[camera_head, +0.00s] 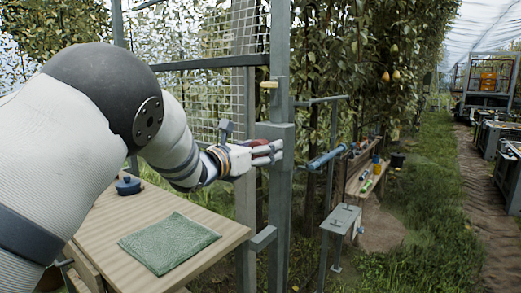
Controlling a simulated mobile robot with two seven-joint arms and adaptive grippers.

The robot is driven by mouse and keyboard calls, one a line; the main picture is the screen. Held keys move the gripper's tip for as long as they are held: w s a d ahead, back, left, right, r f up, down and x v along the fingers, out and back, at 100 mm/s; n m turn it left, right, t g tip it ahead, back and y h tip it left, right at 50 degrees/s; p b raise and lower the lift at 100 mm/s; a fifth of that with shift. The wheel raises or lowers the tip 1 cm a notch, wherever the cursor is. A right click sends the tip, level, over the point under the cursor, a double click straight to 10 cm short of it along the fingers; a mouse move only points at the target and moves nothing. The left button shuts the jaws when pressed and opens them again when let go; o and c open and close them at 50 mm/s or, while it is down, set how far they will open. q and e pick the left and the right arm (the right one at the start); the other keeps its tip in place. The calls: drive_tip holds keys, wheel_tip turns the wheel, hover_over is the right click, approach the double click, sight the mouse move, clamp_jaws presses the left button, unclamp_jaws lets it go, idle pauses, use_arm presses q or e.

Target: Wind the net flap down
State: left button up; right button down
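My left arm fills the left side, and its gripper (265,153) reaches in front of the grey box (275,132) on the upright metal post. The fingers look close to or against the box and post; whether they hold anything is not clear. A wire-mesh net panel (222,32) hangs in the metal frame behind and above the arm. I cannot make out a crank or the flap's lower edge for certain. A blue tube-shaped part (326,158) sticks out to the right of the post. My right gripper is not in view.
A wooden table (120,213) with a green cloth (168,243) and a dark blue round object (128,185) stands at the lower left. A small metal stand (342,218) and a wooden shelf (358,180) are right of the post. Grass and a track with crates lie farther right.

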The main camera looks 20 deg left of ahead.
use_arm(q)
drive_tip(key=shift+r, duration=0.1)
drive_tip(key=c, duration=1.1)
